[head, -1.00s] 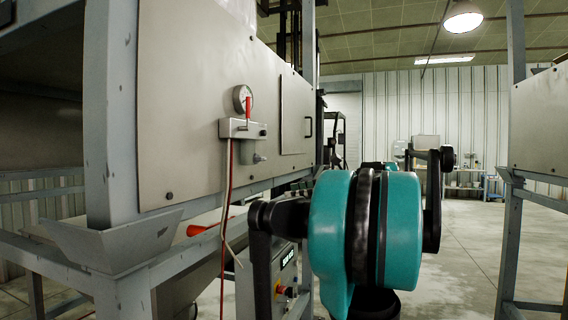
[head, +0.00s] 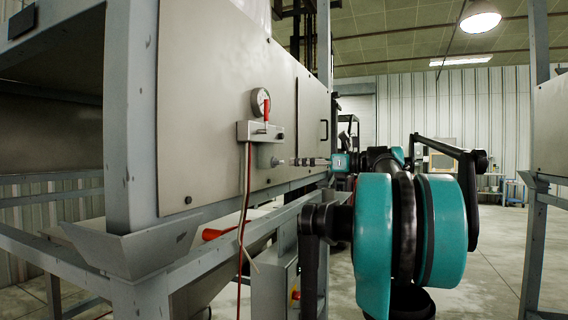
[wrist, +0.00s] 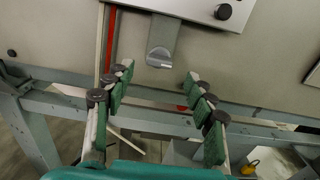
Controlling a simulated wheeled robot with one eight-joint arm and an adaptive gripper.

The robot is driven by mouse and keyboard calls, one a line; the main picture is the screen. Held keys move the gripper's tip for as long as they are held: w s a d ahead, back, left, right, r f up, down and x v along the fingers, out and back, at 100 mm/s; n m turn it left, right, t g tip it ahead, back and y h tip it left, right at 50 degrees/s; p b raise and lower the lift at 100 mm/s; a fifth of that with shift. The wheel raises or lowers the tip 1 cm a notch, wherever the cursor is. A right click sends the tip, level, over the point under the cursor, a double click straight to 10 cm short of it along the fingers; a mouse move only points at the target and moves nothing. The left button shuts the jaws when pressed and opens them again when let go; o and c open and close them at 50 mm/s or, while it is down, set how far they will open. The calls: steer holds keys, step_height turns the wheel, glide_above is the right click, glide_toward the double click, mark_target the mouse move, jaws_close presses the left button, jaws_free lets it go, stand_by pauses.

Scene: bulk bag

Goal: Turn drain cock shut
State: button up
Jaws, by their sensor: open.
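In the wrist view the fitting (wrist: 163,40) hangs from the bracket (wrist: 190,8), ahead of and between the fingers. My gripper (head: 293,161) is just right of the fitting in the head view, apart from it. In the wrist view my gripper (wrist: 160,76) is open and empty, its green-padded fingers spread wide.
A gauge (head: 260,101) and an upright red lever (head: 266,110) sit at the bracket. A red hose (head: 243,190) hangs down at its left. The frame post (head: 128,110) and lower rail (head: 215,248) bound the area.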

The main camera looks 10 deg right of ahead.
mark_target(282, 161)
steer(key=x, duration=0.6)
steer(key=shift+a, duration=0.1)
steer(key=c, duration=1.2)
